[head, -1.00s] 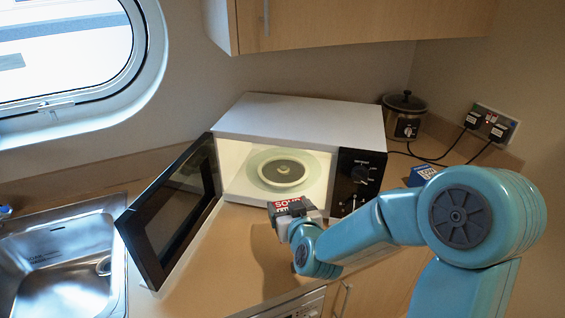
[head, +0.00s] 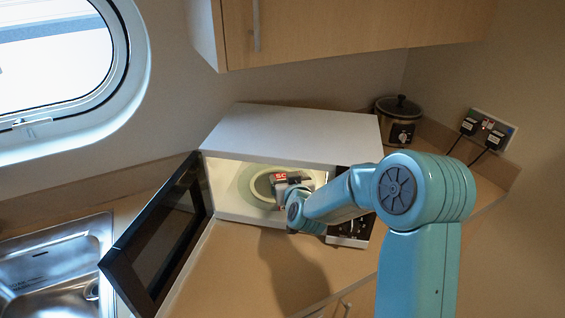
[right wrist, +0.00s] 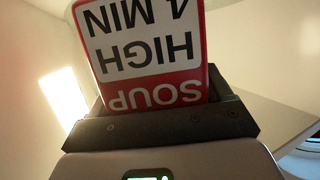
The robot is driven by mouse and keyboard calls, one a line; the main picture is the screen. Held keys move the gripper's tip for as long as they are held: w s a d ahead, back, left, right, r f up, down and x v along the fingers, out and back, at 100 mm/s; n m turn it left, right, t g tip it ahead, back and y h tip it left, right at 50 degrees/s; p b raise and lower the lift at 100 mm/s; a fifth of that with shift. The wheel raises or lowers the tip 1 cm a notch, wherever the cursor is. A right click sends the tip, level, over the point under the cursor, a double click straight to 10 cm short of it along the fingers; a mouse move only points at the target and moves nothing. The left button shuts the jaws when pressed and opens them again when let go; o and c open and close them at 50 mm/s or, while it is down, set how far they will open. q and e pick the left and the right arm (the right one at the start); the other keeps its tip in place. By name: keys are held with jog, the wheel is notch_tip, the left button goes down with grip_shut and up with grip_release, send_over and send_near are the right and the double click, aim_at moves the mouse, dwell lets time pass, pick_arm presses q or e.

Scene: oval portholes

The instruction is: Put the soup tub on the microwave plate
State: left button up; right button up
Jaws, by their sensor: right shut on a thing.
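The soup tub (right wrist: 150,50) is red and white, with "SOUP HIGH 4 MIN" upside down in the right wrist view. My right gripper (right wrist: 160,125) is shut on it. In the head view, the right gripper (head: 288,188) holds the tub (head: 280,177) at the open front of the white microwave (head: 290,130). The tub appears in front of the round microwave plate (head: 255,187) and partly hides it. I cannot tell whether it touches the plate. My left gripper is not in view.
The dark microwave door (head: 160,235) stands open to the left, near the steel sink (head: 60,265). The control panel (head: 350,230) is partly behind my arm. A slow cooker (head: 400,120) stands right of the microwave. The counter (head: 235,265) in front is clear.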

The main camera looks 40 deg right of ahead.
jog(key=shift+w+d+r+p, duration=0.2)
jog(key=shift+w+d, duration=0.2)
jog(key=shift+w, duration=0.2)
jog(key=shift+w+d+r+p, duration=0.15)
jog(key=shift+w+d, duration=0.25)
jog(key=shift+w, duration=0.2)
jog(key=p+x, duration=0.1)
jog(key=x, duration=0.2)
jog(key=shift+w+d+r+p, duration=0.15)
jog(key=shift+w+d+p, duration=0.05)
jog(key=shift+w+p, duration=0.15)
jog(key=shift+f, duration=0.25)
jog(key=shift+s+a+r, duration=0.1)
jog(key=shift+s, duration=0.1)
jog(key=shift+w+f+b, duration=0.1)
jog(key=shift+f+b, duration=0.15)
jog(key=shift+b, duration=0.05)
jog(key=o, duration=1.2)
jog(key=shift+o, duration=0.6)
jog(key=shift+r, duration=0.1)
